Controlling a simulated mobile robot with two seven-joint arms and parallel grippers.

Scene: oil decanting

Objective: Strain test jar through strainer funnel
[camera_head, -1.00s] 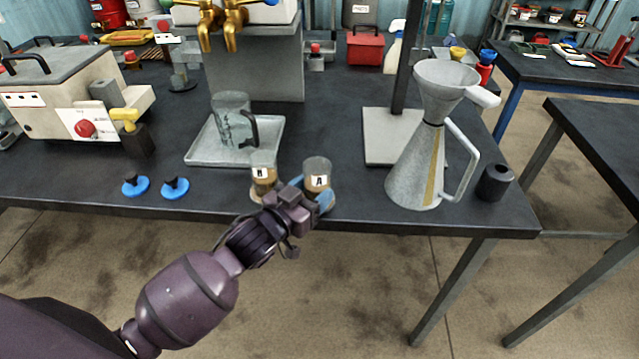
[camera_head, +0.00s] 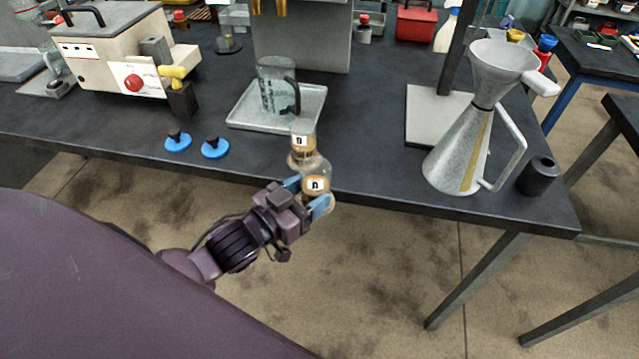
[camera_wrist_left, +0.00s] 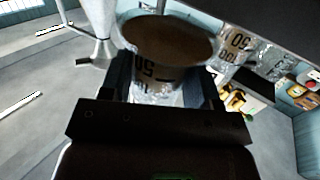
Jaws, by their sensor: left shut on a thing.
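My left gripper (camera_head: 308,195) is shut on a small glass test jar (camera_head: 317,172) with a white label, held at the table's front edge. In the left wrist view the held jar (camera_wrist_left: 165,75) sits between the fingers, with brown contents at its wide top. A second labelled jar (camera_head: 303,152) stands just behind it; whether they touch is unclear. The grey metal strainer funnel (camera_head: 500,62) sits on a conical metal can with a handle (camera_head: 460,150), to the right. My right gripper is not in view.
A clear measuring jug (camera_head: 275,85) stands on a metal tray (camera_head: 245,120) behind the jars. Two blue lids (camera_head: 215,148) lie to the left. A plate with an upright post (camera_head: 430,125) and a black cylinder (camera_head: 538,176) flank the can. The tabletop between jars and can is clear.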

